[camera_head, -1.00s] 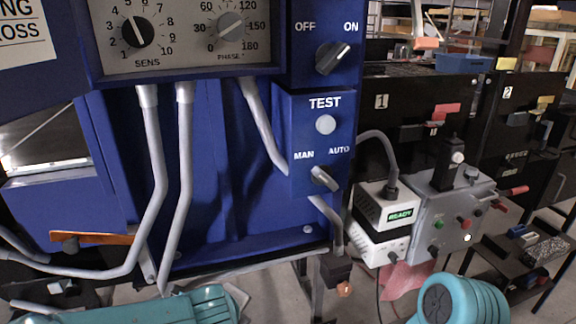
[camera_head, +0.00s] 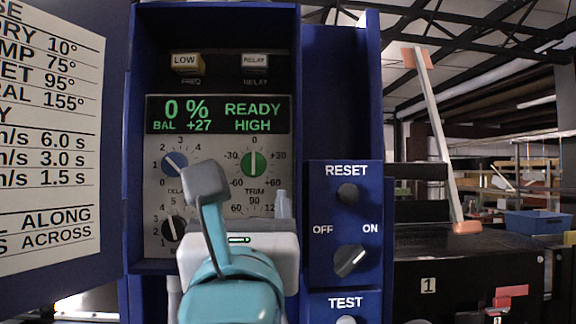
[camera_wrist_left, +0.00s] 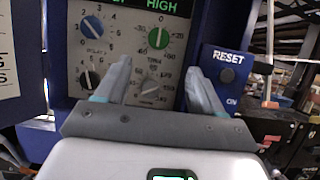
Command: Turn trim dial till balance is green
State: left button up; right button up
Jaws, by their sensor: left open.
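The green trim dial (camera_head: 254,162) is on the instrument panel, above its TRIM label, with its white pointer about straight up near 0. In the left wrist view the trim dial (camera_wrist_left: 158,38) shows beyond my fingertips. The display (camera_head: 218,114) reads 0 %, BAL +27, READY and HIGH, all in green letters. My left gripper (camera_head: 246,186) is open in front of the panel, its fingers pointing at it. In the left wrist view the left gripper (camera_wrist_left: 158,70) is empty, its fingertips below the trim dial and apart from it. My right gripper is out of view.
A blue delay dial (camera_head: 174,162) sits left of the trim dial, with a black dial (camera_head: 173,229) below. A grey dial (camera_wrist_left: 150,88) shows between my fingers. A RESET button (camera_head: 347,194) and an OFF/ON switch (camera_head: 350,260) are on the right. A lettered sign (camera_head: 50,140) is at left.

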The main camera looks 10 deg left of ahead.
aim_at(253, 164)
pick_arm(q)
jog(key=p+x, duration=0.1)
jog(key=x, duration=0.3)
jog(key=p+x, duration=0.2)
jog(key=x, duration=0.2)
jog(key=p+x, duration=0.1)
jog(key=x, duration=0.3)
jog(key=shift+w+a+p, duration=0.15)
jog(key=shift+a+p, duration=0.15)
jog(key=shift+a, duration=0.15)
jog(key=shift+w+d, duration=0.1)
jog(key=shift+w, duration=0.15)
jog(key=shift+w+d, duration=0.1)
jog(key=shift+d, duration=0.05)
jog(key=shift+c, duration=0.9)
jog(key=c, duration=0.8)
